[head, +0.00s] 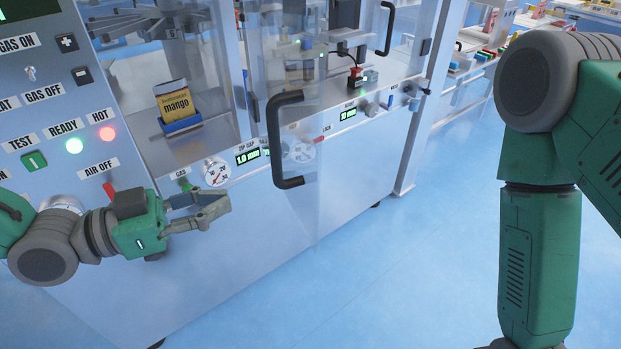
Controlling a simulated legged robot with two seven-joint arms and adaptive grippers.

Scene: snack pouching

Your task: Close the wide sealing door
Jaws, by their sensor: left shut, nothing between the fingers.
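The wide sealing door (300,215) is a clear panel with a black bar handle (277,140). It stands swung open, out from the machine front towards me. My left gripper (220,207) is shut and empty, to the left of the door and a little below its handle, apart from it. A yellow mango pouch (173,101) stands upright in a blue holder (182,124) inside the open bay behind. My right arm comes down at the right side; its gripper is outside the picture.
The control panel (60,95) at the left has switches and lit lamps, near my left arm. Dials and green displays (247,156) line the ledge below the bay. A second black handle (387,28) is further back. The blue floor (400,270) at front right is clear.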

